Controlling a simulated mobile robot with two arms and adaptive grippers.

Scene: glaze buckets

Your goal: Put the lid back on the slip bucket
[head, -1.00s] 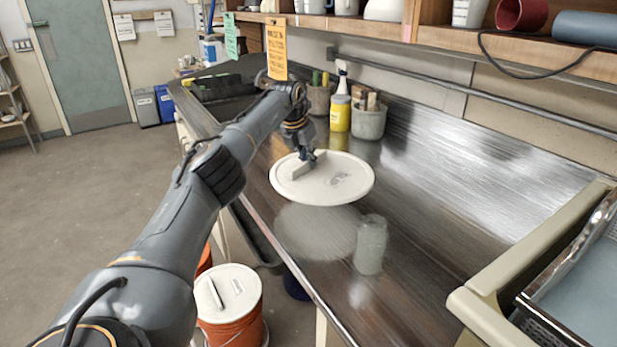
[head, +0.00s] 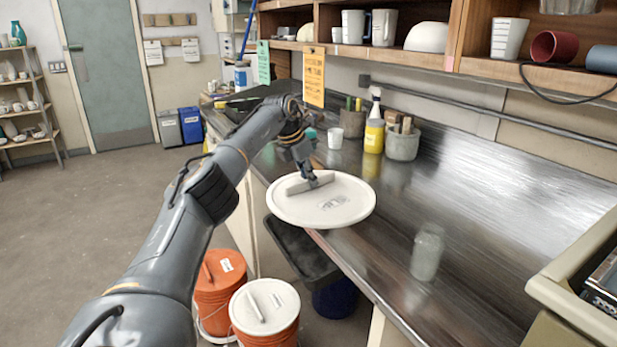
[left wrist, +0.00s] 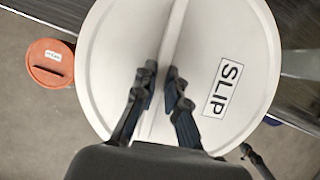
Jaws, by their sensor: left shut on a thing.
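The large round white lid (head: 345,208) is level in the air and overlaps the counter's front edge in the head view. It has a raised bar handle across it and a label reading SLIP in the left wrist view (left wrist: 222,88). My left gripper (head: 312,181) is shut on the lid's handle; its two fingers (left wrist: 161,76) sit either side of the bar in the left wrist view. I cannot tell which container is the slip bucket; a dark blue bucket (head: 336,299) stands partly hidden under the counter edge.
An orange bucket with orange lid (head: 218,272) and one with white lid (head: 266,318) stand on the floor. A dark tub (head: 297,252) is beside the counter. A clear jar (head: 427,252) and yellow bottle (head: 374,137) stand on the counter (head: 470,215). The floor at left is clear.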

